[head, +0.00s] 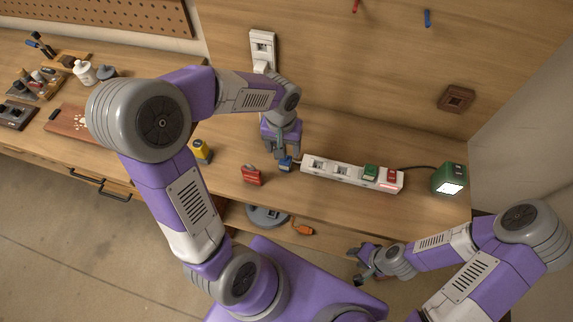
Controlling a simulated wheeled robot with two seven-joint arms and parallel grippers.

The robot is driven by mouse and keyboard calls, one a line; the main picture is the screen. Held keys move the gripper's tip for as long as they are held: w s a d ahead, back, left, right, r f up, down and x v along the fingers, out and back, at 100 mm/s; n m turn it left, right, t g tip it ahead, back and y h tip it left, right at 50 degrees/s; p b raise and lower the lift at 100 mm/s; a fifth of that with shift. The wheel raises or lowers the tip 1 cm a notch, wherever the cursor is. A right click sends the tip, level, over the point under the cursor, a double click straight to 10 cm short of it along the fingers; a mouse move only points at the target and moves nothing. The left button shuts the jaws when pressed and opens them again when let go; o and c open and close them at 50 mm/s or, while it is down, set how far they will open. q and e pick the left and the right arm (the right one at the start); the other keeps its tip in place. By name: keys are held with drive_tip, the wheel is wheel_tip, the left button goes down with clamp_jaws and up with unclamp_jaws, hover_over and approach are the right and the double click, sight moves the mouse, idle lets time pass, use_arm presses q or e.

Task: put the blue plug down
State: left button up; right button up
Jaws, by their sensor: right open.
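The blue plug (286,164) is at the tips of my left gripper (280,152), just left of the near end of the white power strip (342,171). The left gripper points down over the bench, and its fingers partly hide the plug's top. I cannot tell whether the fingers grip the plug or whether it touches the bench. My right gripper (364,263) is open and empty, in front of the bench's edge at lower right.
A red plug (251,174) and a yellow item (202,151) lie left of the blue plug. A green plug (370,172) sits in the strip; a lit green box (450,178) stands at right. Bare bench (325,205) lies in front of the strip.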

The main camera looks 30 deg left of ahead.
sight(285, 160)
use_arm(q)
drive_tip(key=shift+d+f+m, duration=0.3)
drive_tip(key=shift+d+f, duration=0.1)
drive_tip(key=shift+d, duration=0.1)
drive_tip(key=shift+s+f, duration=0.1)
drive_tip(key=shift+f, duration=0.25)
drive_tip(key=f, duration=0.2)
drive_tip(key=f+b, duration=0.1)
drive_tip(key=f, duration=0.1)
drive_tip(key=f+b, duration=0.1)
drive_tip(key=f, duration=0.1)
drive_tip(key=shift+w+a+f, duration=0.15)
drive_tip(key=shift+w+a, duration=0.15)
drive_tip(key=c, duration=1.2)
drive_tip(key=shift+o, duration=0.2)
